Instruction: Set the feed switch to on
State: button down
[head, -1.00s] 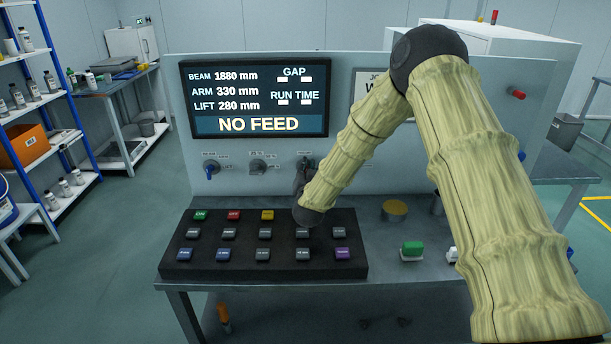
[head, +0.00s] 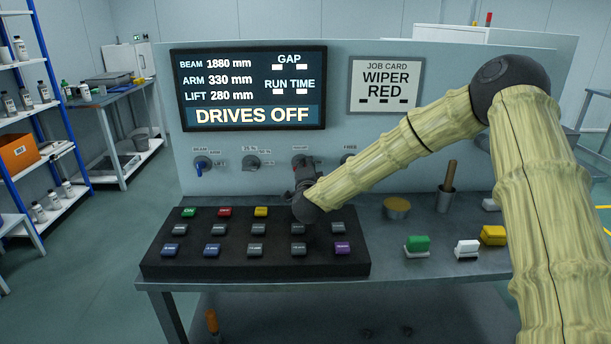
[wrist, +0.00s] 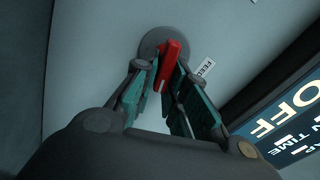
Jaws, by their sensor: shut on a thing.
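The feed switch shows in the wrist view as a red lever (wrist: 172,60) on a round grey base (wrist: 165,42), beside a label reading FEED (wrist: 205,68). My gripper (wrist: 160,84) has its fingers on both sides of the red lever and is shut on it. In the head view my gripper (head: 305,176) is at the panel below the display, and it hides most of the switch. I cannot tell the switch's setting from the lever. The display (head: 252,90) reads DRIVES OFF.
A lever switch (head: 203,165) and a grey knob (head: 251,162) are on the panel to the left. A black keypad (head: 160,262) with coloured keys lies below my gripper. Green (head: 417,244), white (head: 467,247) and yellow (head: 493,235) blocks stand at the right.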

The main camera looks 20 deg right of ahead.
jog(key=shift+f+m+b, duration=0.2)
jog(key=shift+m+b, duration=0.4)
jog(key=shift+m, duration=0.05)
jog(key=shift+f+m+b, duration=0.2)
jog(key=shift+m+b, duration=0.4)
jog(key=shift+m, duration=0.35)
jog(key=c, duration=1.5)
grip_release()
jog(key=shift+d, duration=0.1)
jog(key=shift+r, duration=0.1)
jog(key=shift+s, duration=0.1)
jog(key=v, duration=1.2)
